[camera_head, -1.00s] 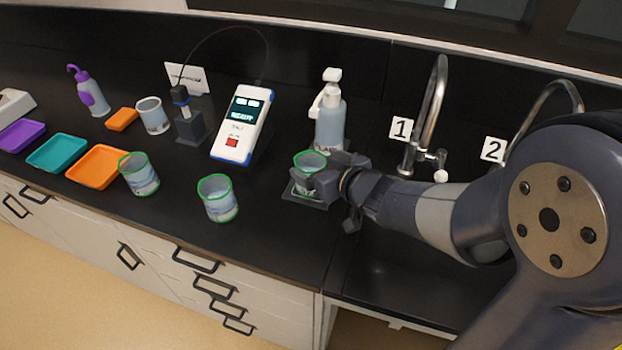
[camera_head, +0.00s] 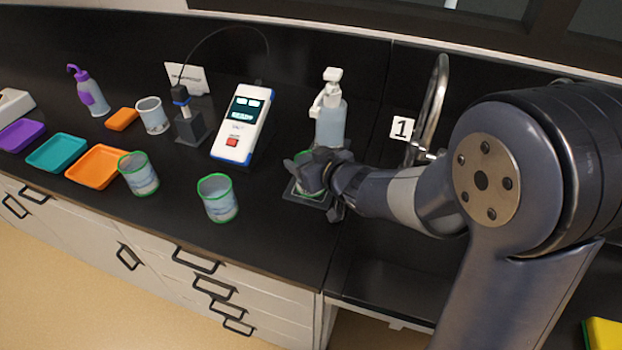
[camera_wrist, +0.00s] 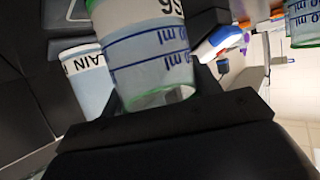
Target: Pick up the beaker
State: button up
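The beaker (camera_wrist: 148,50) is clear with a green rim, a white label and blue millilitre marks. In the wrist view it fills the space in front of my gripper, and its far end is cut off by the frame edge. In the head view it is largely hidden behind my gripper (camera_head: 314,172), over a dark square pad (camera_head: 301,197). My fingers lie around its sides. I cannot tell whether they press on it. Two more green-rimmed beakers stand on the counter to the left, one nearer (camera_head: 219,200) and one farther left (camera_head: 139,175).
A pump bottle (camera_head: 331,122) stands close behind my gripper. A white meter (camera_head: 241,125) with a screen and a probe stand (camera_head: 190,128) are to the left. Tap 1 (camera_head: 431,100) is to the right, by the sink. Coloured trays, including an orange one (camera_head: 98,168), lie far left.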

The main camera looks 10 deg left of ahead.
jog(key=c, duration=0.8)
jog(key=shift+r, duration=0.1)
